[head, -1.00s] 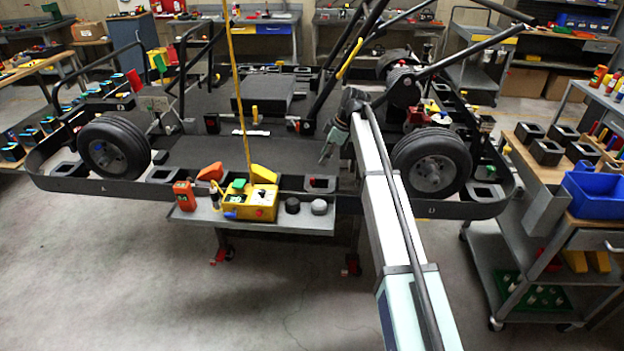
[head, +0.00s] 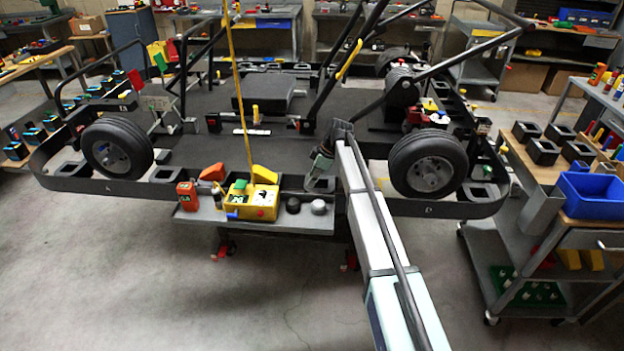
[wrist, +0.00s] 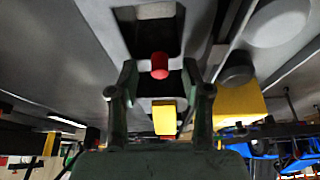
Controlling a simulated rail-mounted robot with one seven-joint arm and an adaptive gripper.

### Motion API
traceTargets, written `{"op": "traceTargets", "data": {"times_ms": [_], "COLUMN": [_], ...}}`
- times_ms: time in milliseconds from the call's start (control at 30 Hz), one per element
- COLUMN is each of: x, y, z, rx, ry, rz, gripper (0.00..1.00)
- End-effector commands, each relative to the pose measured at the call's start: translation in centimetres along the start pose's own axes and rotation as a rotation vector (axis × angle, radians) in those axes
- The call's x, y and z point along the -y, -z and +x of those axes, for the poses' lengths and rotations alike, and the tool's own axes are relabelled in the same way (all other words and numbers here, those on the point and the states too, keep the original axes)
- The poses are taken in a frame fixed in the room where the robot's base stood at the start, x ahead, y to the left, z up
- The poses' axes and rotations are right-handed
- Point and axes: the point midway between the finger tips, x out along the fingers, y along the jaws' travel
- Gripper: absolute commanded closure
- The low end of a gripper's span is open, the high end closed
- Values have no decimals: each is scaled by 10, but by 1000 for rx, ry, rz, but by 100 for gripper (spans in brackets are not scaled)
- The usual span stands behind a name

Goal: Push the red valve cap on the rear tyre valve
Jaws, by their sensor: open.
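My gripper (head: 320,172) is low over the kart's near side rail, beside the small tray. In the wrist view my gripper (wrist: 158,76) is open, with a finger on each side. A small red cylindrical piece, which looks like the cap (wrist: 160,65), shows between the fingertips at a dark square pocket. I see no contact with it. A yellow block (wrist: 164,118) lies just below it in the picture, also between the fingers. The tyre near the engine (head: 429,165) stands to the right of my gripper. Its valve is too small to make out.
A cart (head: 500,262) with a blue bin (head: 594,196) stands at right. The floor in front is clear.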

Motion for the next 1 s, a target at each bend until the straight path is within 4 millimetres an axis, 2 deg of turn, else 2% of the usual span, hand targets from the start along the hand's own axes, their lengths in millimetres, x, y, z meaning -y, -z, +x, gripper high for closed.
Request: {"op": "traceTargets", "data": {"times_ms": [200,367,400,767,1000], "x": [0,0,0,0,-1], "y": [0,0,0,0,4], "z": [2,2,2,1,-8], "rx": [0,0,0,0,0], "ry": [-1,-1,-1,-1,-2], "rz": [0,0,0,0,0], "gripper": [51,89,93,93,93]}}
